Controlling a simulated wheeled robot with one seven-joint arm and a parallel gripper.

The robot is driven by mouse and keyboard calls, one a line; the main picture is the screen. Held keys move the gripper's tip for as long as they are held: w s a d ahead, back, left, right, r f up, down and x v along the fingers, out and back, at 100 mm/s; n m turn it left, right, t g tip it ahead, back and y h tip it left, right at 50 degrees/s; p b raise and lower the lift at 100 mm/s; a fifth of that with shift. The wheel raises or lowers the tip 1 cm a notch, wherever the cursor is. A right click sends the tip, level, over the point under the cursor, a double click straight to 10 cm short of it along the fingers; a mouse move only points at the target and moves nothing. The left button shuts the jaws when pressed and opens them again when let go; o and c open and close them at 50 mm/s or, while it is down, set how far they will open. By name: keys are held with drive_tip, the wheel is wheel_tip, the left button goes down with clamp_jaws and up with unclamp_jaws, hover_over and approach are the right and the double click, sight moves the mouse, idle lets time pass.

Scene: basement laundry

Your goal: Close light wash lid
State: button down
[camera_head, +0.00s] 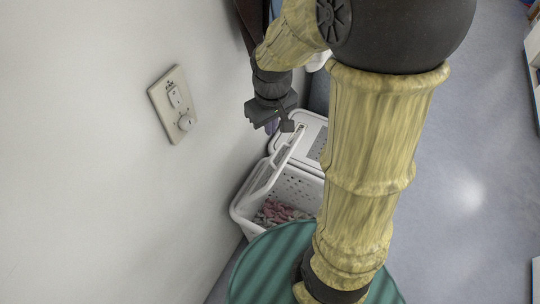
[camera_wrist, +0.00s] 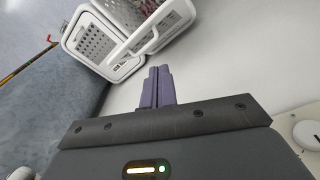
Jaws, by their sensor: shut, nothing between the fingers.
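A white perforated laundry basket (camera_head: 241,212) stands against the wall in the head view, with pink and grey cloth inside. Its near part is open at the top. A white bar-like panel edge (camera_head: 268,172), perhaps a raised lid, slants up across the opening. Behind it lies a flat white lid with a slotted panel (camera_head: 314,136); I cannot tell which lid is the light wash one. In the wrist view, a perforated white lid (camera_wrist: 93,45) lies beside the open, cloth-filled part. My gripper (camera_wrist: 158,87) is shut and empty, above and beside the basket, apparently apart from it.
The wall with a switch plate (camera_head: 174,104) is close on the left. A green round surface (camera_head: 265,268) stands in front of the basket. My arm hides the basket's right side. The blue-grey floor (camera_head: 460,150) is open on the right.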

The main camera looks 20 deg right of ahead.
drive_tip(key=w+f+n+g+b, duration=0.2)
drive_tip(key=w+f+n+b, duration=0.3)
drive_tip(key=w, duration=0.5)
drive_tip(key=shift+a+f+n+h+b, duration=0.3)
drive_tip(key=shift+a+b, duration=0.05)
drive_tip(key=shift+b, duration=0.75)
drive_tip(key=s+d+f, duration=0.1)
drive_tip(key=f, duration=0.5)
drive_tip(key=s+d+f, duration=0.2)
drive_tip(key=f, duration=0.4)
drive_tip(key=shift+f, duration=0.25)
